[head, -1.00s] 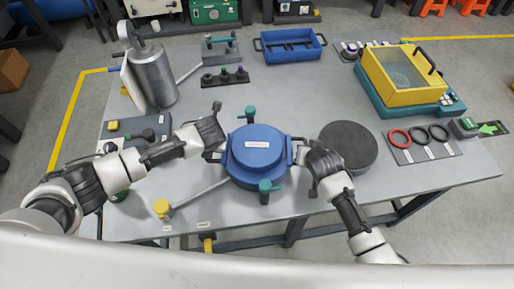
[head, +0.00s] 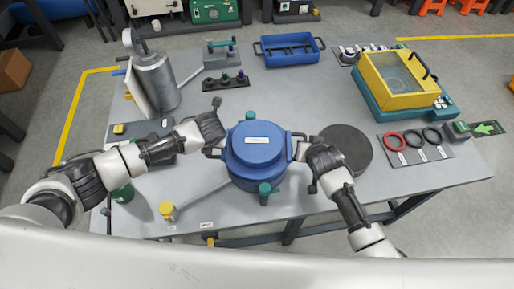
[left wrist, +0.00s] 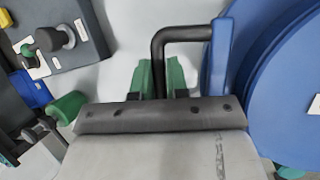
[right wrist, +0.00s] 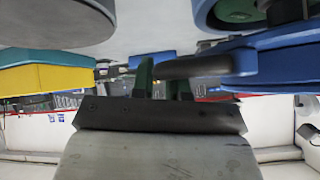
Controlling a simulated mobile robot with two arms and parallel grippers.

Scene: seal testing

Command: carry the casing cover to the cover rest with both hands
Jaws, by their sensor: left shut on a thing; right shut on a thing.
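The blue casing cover (head: 258,155) is round, with a pale label and a dark handle on each side. My left gripper (head: 213,150) is shut on its left handle, also seen in the left wrist view (left wrist: 165,38). My right gripper (head: 302,153) is shut on its right handle, also seen in the right wrist view (right wrist: 195,67). The cover looks level, with a gap between it and the blue casing body (right wrist: 218,15) in the right wrist view. The dark round disc (head: 346,150), likely the cover rest, lies empty just right of my right gripper.
Teal clamps (head: 264,188) stand around the casing. Rings (head: 414,139) lie on a plate at right, below a yellow and teal box (head: 398,80). A metal cylinder (head: 157,80) stands at left. A blue tray (head: 290,50) sits at the back.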

